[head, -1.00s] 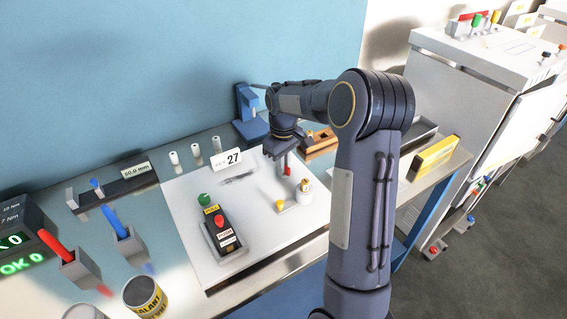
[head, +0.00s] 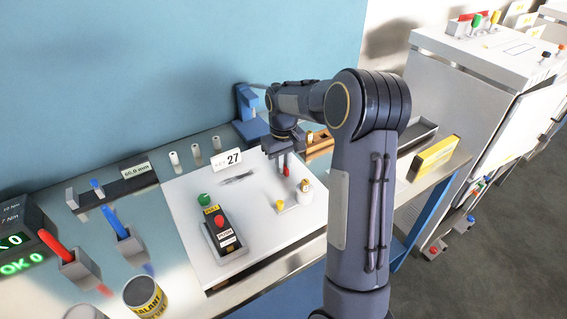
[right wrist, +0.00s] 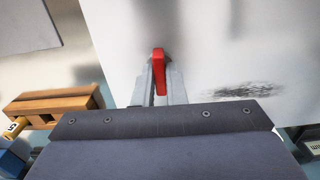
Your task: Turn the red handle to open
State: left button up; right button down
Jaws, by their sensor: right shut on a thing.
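The red handle (head: 287,168) shows in the head view just below my right gripper, over the white panel (head: 262,228). In the right wrist view the red handle (right wrist: 158,62) sits between the two grey fingers of my right gripper (right wrist: 161,75). The fingers are closed on it, and its red end sticks out past them. What the handle is joined to is hidden by the gripper. In the head view my right gripper (head: 286,156) points down at the panel's back right part. My left gripper is not in view.
A box with a green and a red button (head: 225,233) stands on the panel, with small yellow and white parts (head: 304,187) to its right. A number sign 27 (head: 227,158) and a blue stand (head: 249,115) are behind. A wooden block (head: 320,142) lies right of the gripper.

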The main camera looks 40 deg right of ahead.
jog(key=c, duration=1.5)
grip_release()
notch_tip(320, 180, up, 8)
jog(key=shift+f+b, duration=0.2)
jog(key=shift+b, duration=0.1)
jog(key=shift+r, duration=0.15)
